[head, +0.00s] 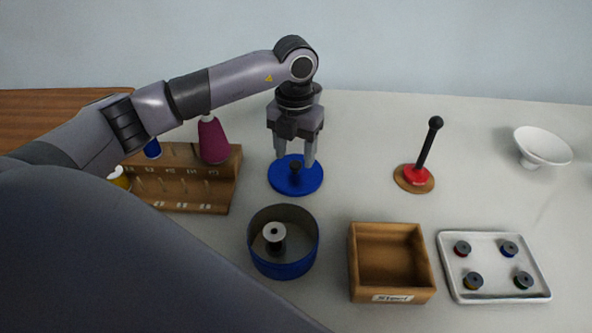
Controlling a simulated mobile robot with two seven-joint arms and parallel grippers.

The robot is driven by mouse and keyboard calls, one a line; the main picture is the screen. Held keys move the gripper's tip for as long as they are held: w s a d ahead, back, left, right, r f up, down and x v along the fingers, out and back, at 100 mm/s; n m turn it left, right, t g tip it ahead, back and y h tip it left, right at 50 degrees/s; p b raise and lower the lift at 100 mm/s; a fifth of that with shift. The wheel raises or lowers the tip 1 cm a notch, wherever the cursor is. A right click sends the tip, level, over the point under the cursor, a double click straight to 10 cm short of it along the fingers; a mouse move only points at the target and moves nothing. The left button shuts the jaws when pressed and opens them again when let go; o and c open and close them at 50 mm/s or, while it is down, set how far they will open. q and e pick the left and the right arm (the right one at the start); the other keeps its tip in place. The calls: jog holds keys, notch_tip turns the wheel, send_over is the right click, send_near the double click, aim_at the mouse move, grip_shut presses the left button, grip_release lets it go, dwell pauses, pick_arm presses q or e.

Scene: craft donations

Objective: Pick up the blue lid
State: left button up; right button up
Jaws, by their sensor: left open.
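The blue lid (309,183) is a round blue disc with a dark knob in its middle. It lies flat on the pale table, behind the blue round tin. My left gripper (295,163) points down over the lid, with its two fingers apart on either side of the knob. The fingertips are close to the knob; I cannot tell whether they touch it. The blue tin (285,268) stands open and holds a spool (274,235) with a grey top. My right gripper is not in view.
A wooden rack (190,204) with pegs and a maroon thread cone (212,140) stands left of the lid. A wooden box (414,272) and a white tray (449,270) with several bobbins lie front right. A black-handled stand (424,152) and a white bowl (543,147) stand farther right.

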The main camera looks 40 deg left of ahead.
pick_arm(q)
notch_tip(320, 180, down, 2)
jog(key=shift+f, duration=0.15)
grip_shut()
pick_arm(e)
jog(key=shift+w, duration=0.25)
